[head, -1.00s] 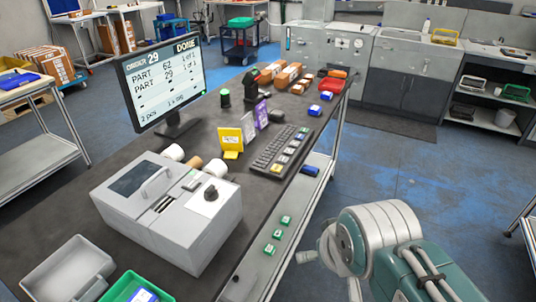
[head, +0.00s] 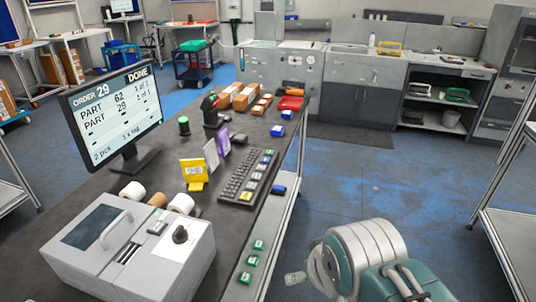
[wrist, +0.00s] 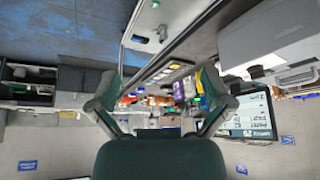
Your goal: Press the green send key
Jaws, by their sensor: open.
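The dark keyboard (head: 236,180) lies on the bench, with a column of coloured keys along its right side. They are too small for me to read or to tell which is the green send key. Several green-topped buttons (head: 251,261) also sit on the bench's lower front ledge. My gripper (wrist: 158,105) is open and empty in the wrist view, its two fingers apart. In the head view my arm is at the lower right, off the bench's right edge and away from the keyboard.
A monitor (head: 118,112) reading "ORDER 29 DONE" stands on the bench. A grey printer-like box (head: 90,248) is at the front left. Yellow (head: 193,172) and purple (head: 223,139) cards stand left of the keyboard. The blue floor (head: 385,190) on the right is clear.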

